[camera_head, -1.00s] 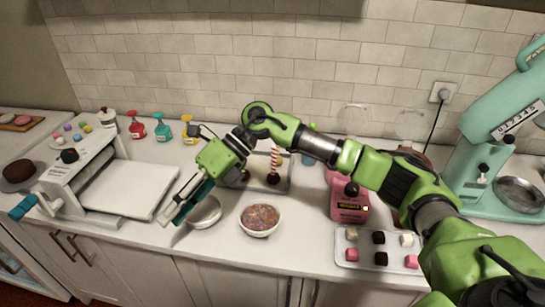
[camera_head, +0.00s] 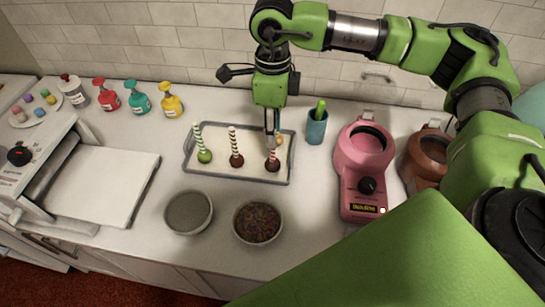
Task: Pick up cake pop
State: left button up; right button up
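A grey tray (camera_head: 215,177) on the counter holds cake pops standing with their striped sticks up. A green cake pop (camera_head: 204,156) is at the left, a dark brown one (camera_head: 237,161) in the middle and a dark red one (camera_head: 272,166) at the right. A yellowish one (camera_head: 280,140) is partly hidden behind my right gripper (camera_head: 271,138). That gripper points down over the tray's right part, at the dark red pop's stick. Its fingers show narrow and edge-on, so I cannot tell their gap or whether they touch the stick. My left gripper is out of view.
A grey bowl (camera_head: 188,212) and a sprinkle bowl (camera_head: 257,222) stand in front of the tray. A teal cup (camera_head: 316,127), a pink machine (camera_head: 363,160) and a brown one (camera_head: 424,160) stand to the right. Several bottles (camera_head: 138,98) stand at back left.

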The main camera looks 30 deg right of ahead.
aim_at(273, 160)
jog(key=f, duration=0.1)
jog(key=f+p, duration=0.1)
jog(key=f, duration=0.1)
jog(key=shift+w+d+f, duration=0.1)
jog(key=shift+w, duration=0.1)
notch_tip(273, 160, down, 4)
jog(key=shift+r+p, duration=0.2)
jog(key=shift+p, duration=0.85)
jog(key=shift+w+f, duration=0.1)
jog(key=shift+f, duration=0.35)
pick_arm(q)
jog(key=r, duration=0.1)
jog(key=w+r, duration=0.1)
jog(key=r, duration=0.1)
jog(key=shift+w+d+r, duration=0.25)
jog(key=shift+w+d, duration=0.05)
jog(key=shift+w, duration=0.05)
pick_arm(e)
grip_shut()
